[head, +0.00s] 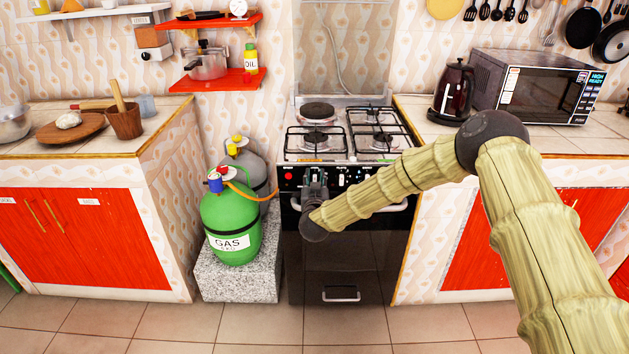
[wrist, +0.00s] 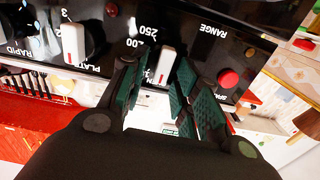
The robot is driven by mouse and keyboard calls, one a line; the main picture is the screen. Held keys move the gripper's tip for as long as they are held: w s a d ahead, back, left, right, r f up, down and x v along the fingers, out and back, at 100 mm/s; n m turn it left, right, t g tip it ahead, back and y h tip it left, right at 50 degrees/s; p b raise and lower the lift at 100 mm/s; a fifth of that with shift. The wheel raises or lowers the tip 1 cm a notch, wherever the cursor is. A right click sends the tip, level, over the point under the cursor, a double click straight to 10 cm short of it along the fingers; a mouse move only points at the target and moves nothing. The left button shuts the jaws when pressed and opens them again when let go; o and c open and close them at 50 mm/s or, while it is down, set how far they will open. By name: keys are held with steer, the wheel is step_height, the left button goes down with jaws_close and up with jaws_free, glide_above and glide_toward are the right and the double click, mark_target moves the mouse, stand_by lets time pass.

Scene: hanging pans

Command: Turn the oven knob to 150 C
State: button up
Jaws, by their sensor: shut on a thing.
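The oven (head: 345,265) is a black cooker with a dark control panel below its hob. My gripper (head: 314,178) reaches the left part of this panel in the head view and hides the knob there. In the wrist view, the white oven knob (wrist: 166,62), with a red mark near its lower end, sits between my green-padded fingers (wrist: 166,76). My gripper is shut on this knob. The numbers 200 and 250 show to the left of the knob. I cannot tell which temperature it points to.
A second white knob (wrist: 74,45) and a red button (wrist: 228,78) flank the held knob. A green gas bottle (head: 231,222) stands on a granite block (head: 240,283) left of the oven. An orange hose (head: 258,194) runs from it. The floor in front is clear.

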steer(key=m+b, duration=0.1)
steer(key=m, duration=0.1)
steer(key=m+b, duration=0.2)
steer(key=d+m+b, duration=0.1)
steer(key=m, duration=0.2)
steer(key=shift+f, duration=0.35)
steer(key=m+b, duration=0.2)
steer(key=m, duration=0.1)
steer(key=shift+d+f+b, duration=0.1)
steer(key=shift+f+b, duration=0.05)
steer(key=shift+b, duration=0.15)
steer(key=shift+d+m+b, duration=0.1)
steer(key=shift+m+b, duration=0.75)
steer(key=shift+m, duration=0.85)
steer(key=o, duration=0.9)
steer(key=s, duration=1.2)
